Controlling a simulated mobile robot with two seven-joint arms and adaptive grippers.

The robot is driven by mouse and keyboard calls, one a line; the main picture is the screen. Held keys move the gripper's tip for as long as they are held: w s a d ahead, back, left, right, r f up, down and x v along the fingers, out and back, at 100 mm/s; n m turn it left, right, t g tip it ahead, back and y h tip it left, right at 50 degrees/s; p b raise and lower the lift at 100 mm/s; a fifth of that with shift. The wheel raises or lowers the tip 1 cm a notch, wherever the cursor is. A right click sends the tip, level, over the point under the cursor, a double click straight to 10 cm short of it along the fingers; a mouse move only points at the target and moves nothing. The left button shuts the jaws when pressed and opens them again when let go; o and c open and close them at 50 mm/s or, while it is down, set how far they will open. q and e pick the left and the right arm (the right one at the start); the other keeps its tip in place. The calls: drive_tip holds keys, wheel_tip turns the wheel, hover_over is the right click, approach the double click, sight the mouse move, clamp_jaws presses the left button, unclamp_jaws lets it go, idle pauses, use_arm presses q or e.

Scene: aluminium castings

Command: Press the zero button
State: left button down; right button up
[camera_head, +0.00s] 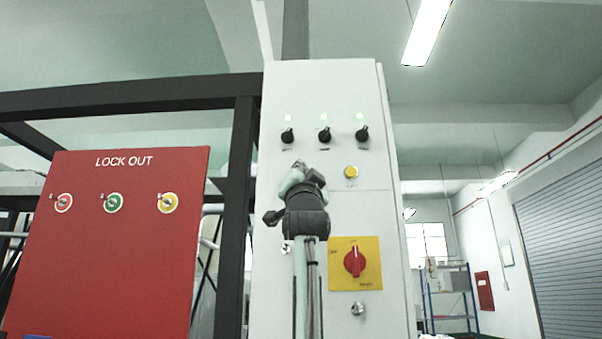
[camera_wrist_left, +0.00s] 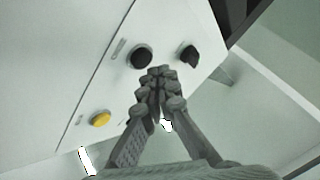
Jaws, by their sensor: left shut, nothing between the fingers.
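A tall pale control box (camera_head: 272,120) fills the middle of the head view. It carries a yellow button (camera_head: 351,172), which also shows in the left wrist view (camera_wrist_left: 100,119). The left wrist view also shows a round black button (camera_wrist_left: 142,57); in the head view it seems hidden behind my gripper. The labels are too small to read, so I cannot tell which is the zero button. My left gripper (camera_head: 298,168) is shut and empty in front of the box. Its fingertips (camera_wrist_left: 157,74) appear beside the black button; I cannot tell if they touch it.
Three black knobs (camera_head: 324,135) with lights sit above. A red rotary switch (camera_head: 355,261) on a yellow plate and a lock (camera_head: 358,308) are below. A red lock-out board (camera_head: 110,250) and a dark frame (camera_head: 235,210) stand left. Free room lies right of the box.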

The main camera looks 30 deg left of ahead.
use_arm(q)
drive_tip(key=shift+w, duration=0.1)
drive_tip(key=shift+w+a, duration=0.25)
drive_tip(key=shift+w, duration=0.05)
drive_tip(key=shift+w+a, duration=0.25)
drive_tip(key=shift+w, duration=0.1)
idle(1.0)
idle(0.3)
drive_tip(key=shift+s+d+b, duration=0.4)
drive_tip(key=shift+s+d, duration=0.05)
drive_tip(key=shift+s, duration=0.25)
drive_tip(key=shift+f, duration=0.1)
drive_tip(key=shift+s+d+b, duration=0.35)
drive_tip(key=shift+s+d, duration=0.1)
drive_tip(key=shift+s, duration=0.25)
drive_tip(key=shift+s+d+b, duration=0.3)
drive_tip(key=shift+s+d, duration=0.15)
drive_tip(key=shift+s, duration=0.25)
drive_tip(key=shift+s+d+b, duration=0.35)
drive_tip(key=shift+s+d, duration=0.1)
drive_tip(key=shift+s, duration=0.25)
